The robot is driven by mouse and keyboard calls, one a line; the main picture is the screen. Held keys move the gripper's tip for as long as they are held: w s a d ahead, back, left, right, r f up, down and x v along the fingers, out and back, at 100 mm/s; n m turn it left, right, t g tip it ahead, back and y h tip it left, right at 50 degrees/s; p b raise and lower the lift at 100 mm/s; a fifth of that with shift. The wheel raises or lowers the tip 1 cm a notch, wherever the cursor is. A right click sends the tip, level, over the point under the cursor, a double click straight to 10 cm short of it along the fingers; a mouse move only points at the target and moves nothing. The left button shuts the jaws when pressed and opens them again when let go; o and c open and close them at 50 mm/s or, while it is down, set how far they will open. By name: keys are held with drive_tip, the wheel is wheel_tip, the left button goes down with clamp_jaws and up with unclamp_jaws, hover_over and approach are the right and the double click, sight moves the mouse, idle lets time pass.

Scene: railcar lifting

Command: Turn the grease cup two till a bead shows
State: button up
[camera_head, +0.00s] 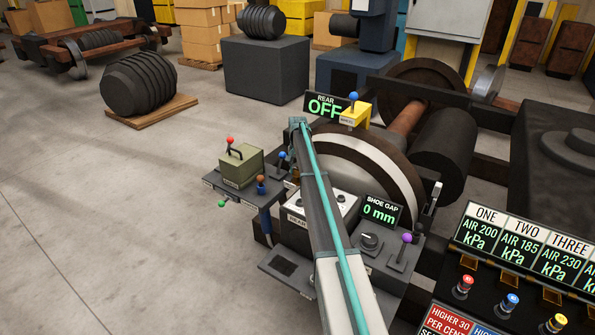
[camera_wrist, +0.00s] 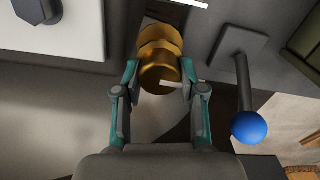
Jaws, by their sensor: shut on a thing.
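A brass grease cup (camera_wrist: 160,50) with a stepped round body is in the upper middle of the wrist view. My gripper (camera_wrist: 159,78) has one teal-and-grey finger on each side of it and is shut on it. A thin pale bar sticks out from the cup's right side, near the right finger. No number shows on the cup, so I cannot tell which one it is.
A blue-knobbed lever (camera_wrist: 249,125) stands close to the right of my gripper. A white panel (camera_wrist: 55,28) is at the left. In the head view, a SHOE GAP display (camera_head: 380,211) reads 0 mm, a REAR display (camera_head: 325,106) reads OFF, and a purple-knobbed lever (camera_head: 406,239) stands right of my arm.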

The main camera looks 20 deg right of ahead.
drive_tip(key=m, duration=0.6)
drive_tip(key=shift+d, duration=0.1)
drive_tip(key=shift+m, duration=0.3)
idle(0.3)
drive_tip(key=o, duration=1.1)
drive_tip(key=shift+s, duration=0.1)
drive_tip(key=shift+o, duration=0.2)
wheel_tip(320, 180, up, 12)
